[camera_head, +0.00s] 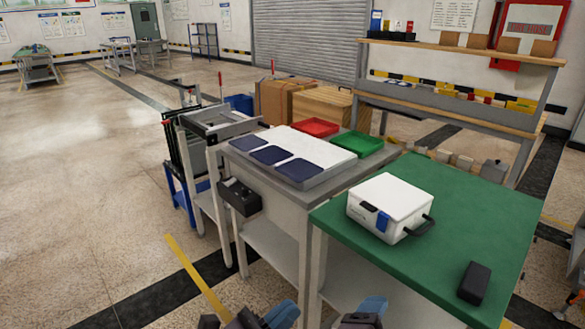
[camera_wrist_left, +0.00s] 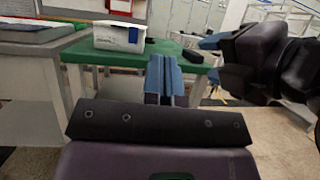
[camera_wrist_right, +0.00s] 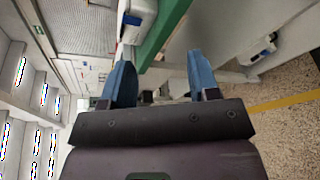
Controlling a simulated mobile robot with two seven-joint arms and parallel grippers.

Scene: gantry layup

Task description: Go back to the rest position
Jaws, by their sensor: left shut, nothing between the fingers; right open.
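My left gripper (camera_head: 283,314) shows at the bottom edge of the head view. In the left wrist view its blue fingers (camera_wrist_left: 164,78) are pressed together with nothing between them. My right gripper (camera_head: 370,308) shows partly at the bottom edge, to the right of the left one. In the right wrist view its blue fingers (camera_wrist_right: 161,80) stand apart and the gap is empty. Both grippers are low in front of the tables and touch nothing that I can see. Most of both arms is outside the head view.
A green-topped table (camera_head: 460,206) bears a white case (camera_head: 392,202) and a small black block (camera_head: 474,283). Beside it, a grey table (camera_head: 372,178) holds a white board (camera_head: 312,143) with dark blue sheets, a red tray (camera_head: 316,127) and a green tray (camera_head: 357,144). Floor at left is clear.

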